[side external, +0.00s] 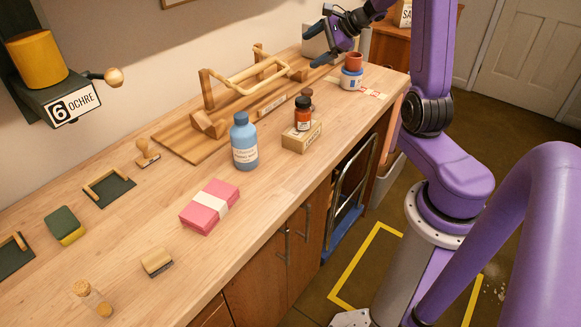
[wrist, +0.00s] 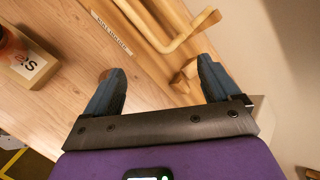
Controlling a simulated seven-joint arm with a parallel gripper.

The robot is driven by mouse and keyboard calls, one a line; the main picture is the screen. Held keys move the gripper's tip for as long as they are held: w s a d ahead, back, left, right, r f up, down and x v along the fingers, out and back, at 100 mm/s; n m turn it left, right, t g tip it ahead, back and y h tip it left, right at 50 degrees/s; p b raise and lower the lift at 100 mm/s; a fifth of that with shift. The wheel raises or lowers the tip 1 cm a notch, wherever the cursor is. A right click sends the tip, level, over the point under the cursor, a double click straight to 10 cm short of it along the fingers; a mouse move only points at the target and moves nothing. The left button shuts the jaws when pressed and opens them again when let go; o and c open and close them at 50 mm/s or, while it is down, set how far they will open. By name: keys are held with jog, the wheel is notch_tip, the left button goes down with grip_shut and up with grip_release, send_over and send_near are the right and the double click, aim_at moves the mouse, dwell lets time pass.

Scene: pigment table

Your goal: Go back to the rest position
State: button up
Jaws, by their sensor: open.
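My gripper (side external: 320,46) is at the far end of the bench, above the surface, at the top of the side view. Its two dark blue fingers stand apart with nothing between them; they also show wide apart in the wrist view (wrist: 160,85). Below and between the fingers lie bare bench and part of the wooden rack (wrist: 187,75). In the side view the rack (side external: 240,85) stands left of my gripper.
A wooden block (side external: 302,138) with an amber bottle (side external: 303,113), a blue bottle (side external: 244,145) and a pink packet (side external: 210,206) stand along the bench. A pale grey container (side external: 316,42) is behind my gripper. The near right bench surface is mostly clear.

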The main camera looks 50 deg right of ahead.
jog(key=s+a+n+g+y, duration=0.2)
jog(key=s+a+n+g, duration=0.2)
jog(key=a+n, duration=0.65)
jog(key=s+a+n+g+y, duration=0.25)
jog(key=s+a+n, duration=0.2)
jog(key=a, duration=1.15)
jog(key=s+a+f+n+g+h, duration=0.1)
jog(key=s+a+n+h, duration=0.1)
jog(key=s+n, duration=0.8)
jog(key=s+a+f+n+g+h, duration=0.1)
jog(key=s+n+h, duration=0.3)
jog(key=s+n, duration=0.6)
jog(key=s+a+g, duration=0.1)
jog(key=s, duration=0.2)
jog(key=shift+a+n, duration=0.35)
jog(key=shift+n, duration=0.05)
